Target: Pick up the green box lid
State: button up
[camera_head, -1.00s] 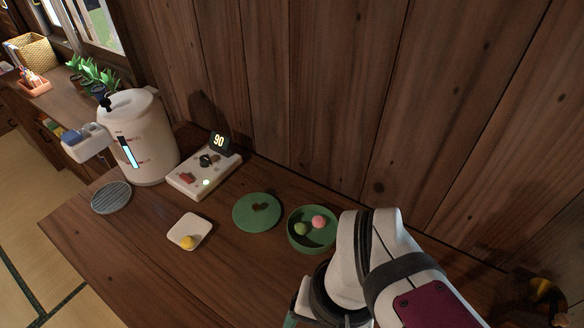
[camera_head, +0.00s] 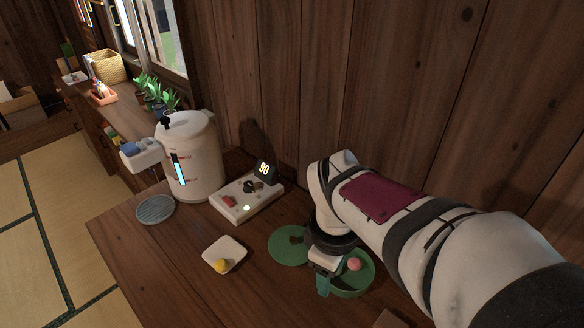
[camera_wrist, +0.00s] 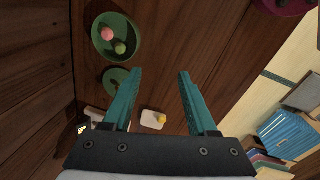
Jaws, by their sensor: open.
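The green round lid (camera_head: 282,251), with a dark heart-shaped mark, lies flat on the wooden counter. My arm hides part of its right edge. It also shows in the wrist view (camera_wrist: 111,79), partly behind a finger. The open green box (camera_head: 353,293) is to its right, holding a pink ball (camera_head: 354,264). In the wrist view the box (camera_wrist: 135,42) also holds a green ball (camera_wrist: 120,47). My gripper (camera_wrist: 161,73) is open and empty, pointing down above the counter near the box and lid. In the head view the gripper (camera_head: 324,285) overlaps the box's left side.
A white dish (camera_head: 212,258) with a yellow piece (camera_head: 221,266) sits left of the lid. A control panel (camera_head: 238,205) reading 90 and a white dispenser (camera_head: 193,160) stand behind. A grey round grate (camera_head: 155,209) lies far left. A wooden wall bounds the back.

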jog(key=w+a+f+n+t, duration=0.1)
jog(key=w+a+f+n, duration=0.1)
jog(key=w+n, duration=0.6)
jog(key=n+t+h, duration=0.1)
jog(key=n+t, duration=0.1)
jog(key=n, duration=0.9)
send_near(293, 239)
jog(key=shift+n, duration=0.6)
jog(key=x, duration=0.9)
jog(key=shift+r, duration=0.1)
grip_shut()
